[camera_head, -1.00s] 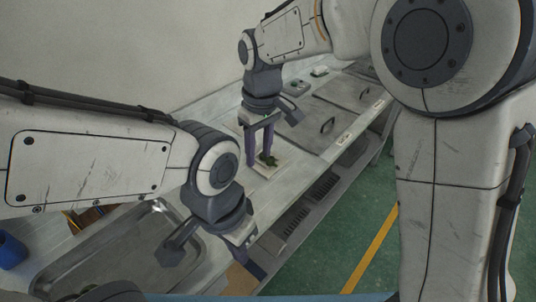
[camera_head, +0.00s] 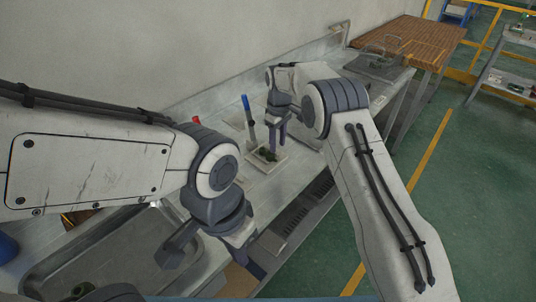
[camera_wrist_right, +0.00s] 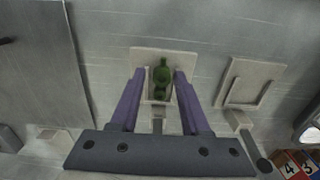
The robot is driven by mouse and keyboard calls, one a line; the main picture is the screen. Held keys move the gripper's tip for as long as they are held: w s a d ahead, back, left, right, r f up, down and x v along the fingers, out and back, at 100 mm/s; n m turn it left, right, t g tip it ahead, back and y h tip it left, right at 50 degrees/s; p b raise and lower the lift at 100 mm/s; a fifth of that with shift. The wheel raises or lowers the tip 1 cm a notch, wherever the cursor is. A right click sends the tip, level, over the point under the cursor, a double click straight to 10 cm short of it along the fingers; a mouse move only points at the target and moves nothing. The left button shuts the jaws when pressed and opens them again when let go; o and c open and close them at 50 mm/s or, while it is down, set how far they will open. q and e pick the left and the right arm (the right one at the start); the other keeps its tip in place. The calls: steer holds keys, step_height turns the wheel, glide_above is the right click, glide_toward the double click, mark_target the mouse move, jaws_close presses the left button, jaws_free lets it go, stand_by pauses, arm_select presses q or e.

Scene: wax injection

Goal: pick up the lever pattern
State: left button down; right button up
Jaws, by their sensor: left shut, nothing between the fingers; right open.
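The lever pattern is a small dark green piece (camera_head: 267,154) on a pale square plate (camera_head: 280,160) on the bench. In the right wrist view the green lever pattern (camera_wrist_right: 161,80) lies on its plate (camera_wrist_right: 143,57), between the two purple fingers. My right gripper (camera_head: 277,140) is open with its fingers pointing down, beside the pattern in the head view. I cannot tell its exact height above the plate. My left gripper (camera_head: 252,266) is shut and empty, low over the bench's front edge near the sink.
A blue-topped upright tool (camera_head: 248,115) stands just behind the plate. A metal sink (camera_head: 45,275) lies at the left. In the right wrist view, a second pale plate with a raised frame (camera_wrist_right: 249,83) lies to the right. A brown wooden table (camera_head: 415,42) stands farther back.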

mark_target(276, 159)
steer(key=f, duration=0.1)
steer(key=f+p, duration=0.1)
steer(key=f, duration=0.1)
steer(key=f+p, duration=0.1)
steer(key=f, duration=0.1)
steer(key=shift+s+a, duration=0.2)
steer(key=shift+s, duration=0.05)
steer(key=shift+f, duration=0.3)
jaws_close()
